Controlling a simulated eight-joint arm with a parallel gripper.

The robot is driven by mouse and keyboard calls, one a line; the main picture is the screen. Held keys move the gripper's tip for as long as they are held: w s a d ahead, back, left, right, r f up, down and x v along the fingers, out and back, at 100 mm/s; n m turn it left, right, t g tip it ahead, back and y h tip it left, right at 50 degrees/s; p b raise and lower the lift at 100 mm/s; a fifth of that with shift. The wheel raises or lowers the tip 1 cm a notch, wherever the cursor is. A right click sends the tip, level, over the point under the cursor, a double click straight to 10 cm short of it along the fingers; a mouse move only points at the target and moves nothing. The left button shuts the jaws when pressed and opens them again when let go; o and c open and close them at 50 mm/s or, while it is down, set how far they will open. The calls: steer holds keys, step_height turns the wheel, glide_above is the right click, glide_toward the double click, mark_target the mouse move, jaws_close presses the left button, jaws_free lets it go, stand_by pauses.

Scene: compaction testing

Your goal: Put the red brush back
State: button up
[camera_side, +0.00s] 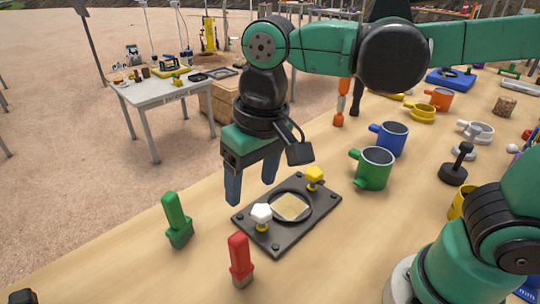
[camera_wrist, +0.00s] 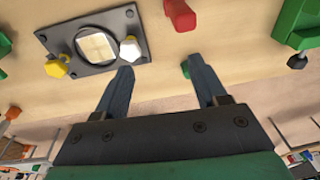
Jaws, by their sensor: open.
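The red brush (camera_side: 240,259) stands upright, handle up, on the wooden table near the front edge of the side view. It also shows at the top of the wrist view (camera_wrist: 180,14). My gripper (camera_side: 251,192) is open, empty and pointing down, above the table and behind the red brush, beside the black plate. In the wrist view the gap between my fingertips (camera_wrist: 160,65) is clear, and the brush is beyond it, apart from both fingers. A green brush (camera_side: 176,220) stands upright to the left of the red one.
The black plate (camera_side: 277,244) carries a ring, a white knob (camera_side: 261,213) and a yellow knob (camera_side: 315,174). A green mug (camera_side: 373,168), a blue mug (camera_side: 389,138) and a black tamper-like tool (camera_side: 456,162) stand to the right. Bare table surrounds the red brush.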

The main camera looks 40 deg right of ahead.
steer(key=d+f+t, duration=0.2)
steer(key=d+t, duration=0.3)
steer(key=d, duration=0.7)
steer(key=shift+w+d+f+t+h, duration=0.2)
steer(key=shift+w+f+t+h, duration=0.1)
steer(key=shift+t+h, duration=0.1)
